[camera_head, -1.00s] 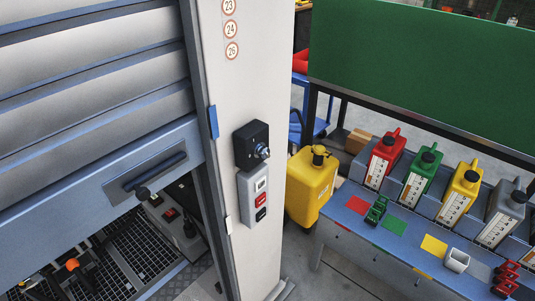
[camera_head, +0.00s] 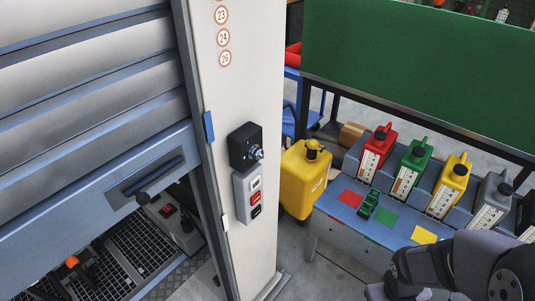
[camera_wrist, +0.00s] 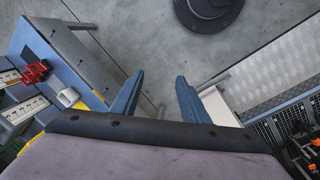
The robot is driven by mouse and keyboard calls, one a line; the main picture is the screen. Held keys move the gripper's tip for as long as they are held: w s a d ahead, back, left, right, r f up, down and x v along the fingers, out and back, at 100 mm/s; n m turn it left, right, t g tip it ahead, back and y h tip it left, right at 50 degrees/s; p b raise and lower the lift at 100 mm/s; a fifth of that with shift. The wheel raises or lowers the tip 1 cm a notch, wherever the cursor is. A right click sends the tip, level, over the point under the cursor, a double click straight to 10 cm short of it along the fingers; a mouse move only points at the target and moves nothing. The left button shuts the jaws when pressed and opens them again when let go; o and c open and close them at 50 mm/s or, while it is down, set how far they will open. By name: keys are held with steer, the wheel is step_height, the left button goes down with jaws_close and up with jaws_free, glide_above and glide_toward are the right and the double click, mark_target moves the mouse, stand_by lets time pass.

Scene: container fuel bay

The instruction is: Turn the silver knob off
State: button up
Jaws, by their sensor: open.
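The silver knob (camera_head: 257,153) sits on a black box (camera_head: 241,148) on the white post in the head view. I cannot tell its exact setting. Below it is a grey button panel (camera_head: 247,193) with a red button. My gripper shows in the wrist view (camera_wrist: 160,98), with two blue fingers apart and nothing between them. In the head view my arm is at the lower right, well away from the knob, and the fingertips are not clear there. The knob is not visible in the wrist view.
A yellow canister (camera_head: 305,178) stands right of the post. A blue bench (camera_head: 345,233) holds coloured cans and mats at the right. The shutter (camera_head: 90,90) is partly raised on the left.

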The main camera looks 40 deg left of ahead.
steer(key=w+a+r+n+t+y, duration=0.35)
steer(key=w+a, duration=0.35)
steer(key=a, duration=0.4)
steer(key=w+a+r+n+t+y, duration=0.2)
steer(key=w+a+r+y, duration=0.25)
steer(key=w+a, duration=0.5)
steer(key=n+g+y, duration=0.6)
steer(key=g+y, duration=0.2)
steer(key=y, duration=0.3)
glide_toward(261, 156)
steer(key=shift+m+t, duration=0.35)
steer(key=shift+t, duration=0.1)
steer(key=shift+s+a+p, duration=0.2)
steer(key=shift+a+p, duration=0.65)
steer(key=shift+a, duration=1.2)
steer(key=shift+s+a+p, duration=0.15)
steer(key=shift+a+p, duration=0.65)
steer(key=shift+a, duration=1.25)
jaws_close()
